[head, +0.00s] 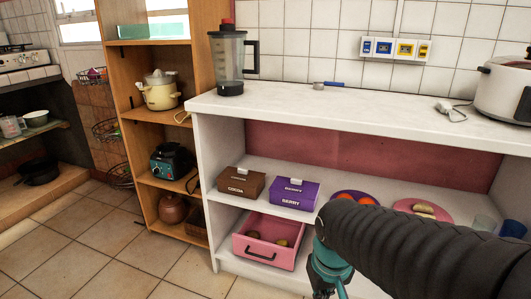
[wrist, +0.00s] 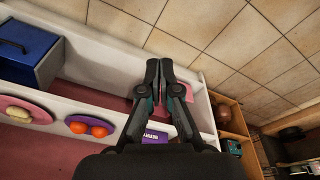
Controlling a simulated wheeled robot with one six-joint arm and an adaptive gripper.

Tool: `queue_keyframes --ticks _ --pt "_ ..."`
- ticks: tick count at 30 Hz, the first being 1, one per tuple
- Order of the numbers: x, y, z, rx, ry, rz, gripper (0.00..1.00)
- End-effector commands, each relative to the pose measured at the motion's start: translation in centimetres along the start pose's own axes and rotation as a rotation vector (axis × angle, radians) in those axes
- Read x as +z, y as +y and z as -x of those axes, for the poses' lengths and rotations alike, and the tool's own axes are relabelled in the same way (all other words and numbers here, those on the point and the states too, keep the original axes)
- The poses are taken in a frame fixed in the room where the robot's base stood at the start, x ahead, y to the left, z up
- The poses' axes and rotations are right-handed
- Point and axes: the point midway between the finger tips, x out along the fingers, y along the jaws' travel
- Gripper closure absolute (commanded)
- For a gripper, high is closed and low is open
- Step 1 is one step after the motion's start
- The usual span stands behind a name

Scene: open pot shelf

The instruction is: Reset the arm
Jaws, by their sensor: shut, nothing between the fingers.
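My gripper (wrist: 159,65) shows in the wrist view with its two black fingers together and nothing between them. It points out over the tiled floor in front of the white shelf. In the head view my black arm comes in from the lower right, and a teal part at its end shows at the bottom edge. The fingertips cannot be made out there. The arm hides part of the lower shelf.
The white shelf unit (head: 330,110) holds a cocoa box (head: 240,187), a purple berry box (head: 291,194) and plates. A pink drawer (head: 268,253) stands pulled out below. A blender (head: 229,65) and white cooker (head: 505,90) stand on top. Floor at left is clear.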

Motion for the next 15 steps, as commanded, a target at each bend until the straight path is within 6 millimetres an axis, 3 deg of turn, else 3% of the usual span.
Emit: queue_keyframes --ticks 7,15 --pt "3.8 1.5 3.8 -0.003 0.153 -0.093 1.00" --pt "5.4 3.0 7.6 0.025 0.308 -0.156 1.00"
